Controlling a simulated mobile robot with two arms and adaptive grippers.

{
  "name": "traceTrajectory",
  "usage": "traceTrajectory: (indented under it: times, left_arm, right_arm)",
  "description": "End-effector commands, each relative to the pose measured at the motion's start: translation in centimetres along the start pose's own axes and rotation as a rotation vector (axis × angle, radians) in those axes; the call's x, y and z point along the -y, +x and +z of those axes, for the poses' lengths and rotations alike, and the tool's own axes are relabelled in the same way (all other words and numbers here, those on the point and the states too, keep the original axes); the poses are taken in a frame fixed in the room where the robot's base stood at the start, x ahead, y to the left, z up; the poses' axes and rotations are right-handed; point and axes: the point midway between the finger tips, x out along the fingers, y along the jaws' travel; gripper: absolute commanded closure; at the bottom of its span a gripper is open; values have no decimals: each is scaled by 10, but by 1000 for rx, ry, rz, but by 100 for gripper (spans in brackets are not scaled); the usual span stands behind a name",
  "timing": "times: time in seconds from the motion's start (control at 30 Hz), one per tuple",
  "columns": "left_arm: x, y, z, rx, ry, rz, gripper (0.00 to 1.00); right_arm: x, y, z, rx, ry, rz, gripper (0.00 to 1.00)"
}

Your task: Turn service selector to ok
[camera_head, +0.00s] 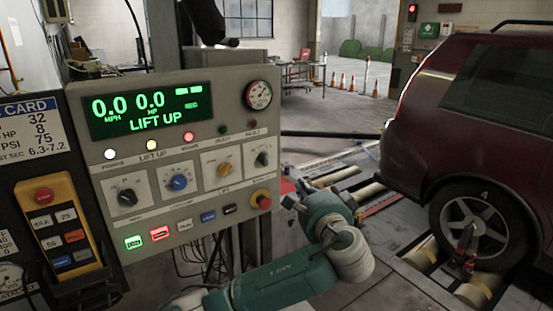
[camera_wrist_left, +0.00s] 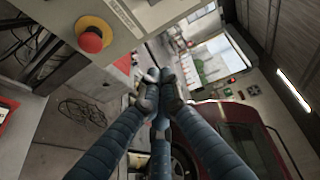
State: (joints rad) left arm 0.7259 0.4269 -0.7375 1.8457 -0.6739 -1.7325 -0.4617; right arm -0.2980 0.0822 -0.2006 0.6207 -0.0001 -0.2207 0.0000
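The control panel (camera_head: 95,160) stands at left in the head view. Its row of selector knobs has a black knob (camera_head: 127,197), a blue knob (camera_head: 179,183), a yellow knob (camera_head: 224,169) and another black knob (camera_head: 262,158). The small labels are too blurred to tell which is the service selector. My left gripper (camera_head: 288,202) is right of the panel, below the right black knob and apart from it. In the left wrist view its fingertips (camera_wrist_left: 158,77) come together with nothing between them. My right gripper is not in view.
A red emergency button (camera_head: 262,200) sits at the panel's lower right, close to my left gripper; it also shows in the left wrist view (camera_wrist_left: 91,42). Lit buttons (camera_head: 160,233) line the lower edge. A dark red car (camera_head: 480,110) stands on rollers at right.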

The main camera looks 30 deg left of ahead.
Motion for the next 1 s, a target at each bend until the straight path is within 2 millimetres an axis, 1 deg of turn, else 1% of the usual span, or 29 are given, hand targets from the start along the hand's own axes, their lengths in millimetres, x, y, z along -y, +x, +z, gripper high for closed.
traceTrajectory:
  times: [0.03,0.1,0.2,0.27,0.37,0.6,0.77,0.8,0.9,1.0]
  left_arm:
    - [23,-1,3,19,0,-47,100]
    - [42,-2,8,40,2,-85,100]
    - [54,1,10,53,3,-107,100]
    - [57,7,12,57,5,-109,100]
    - [59,23,13,58,6,-108,100]
    - [64,71,15,57,5,-107,100]
    - [66,99,17,56,4,-105,100]
    - [66,95,23,53,6,-105,100]
    - [65,88,35,50,4,-104,100]
    - [64,84,45,50,3,-104,100]
  right_arm:
    - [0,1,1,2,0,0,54]
    - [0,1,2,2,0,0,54]
    - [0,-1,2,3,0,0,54]
    - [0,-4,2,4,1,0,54]
    - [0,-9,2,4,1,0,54]
    - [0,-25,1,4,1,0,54]
    - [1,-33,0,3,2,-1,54]
    - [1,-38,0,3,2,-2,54]
    - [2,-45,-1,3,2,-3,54]
    - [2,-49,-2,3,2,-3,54]
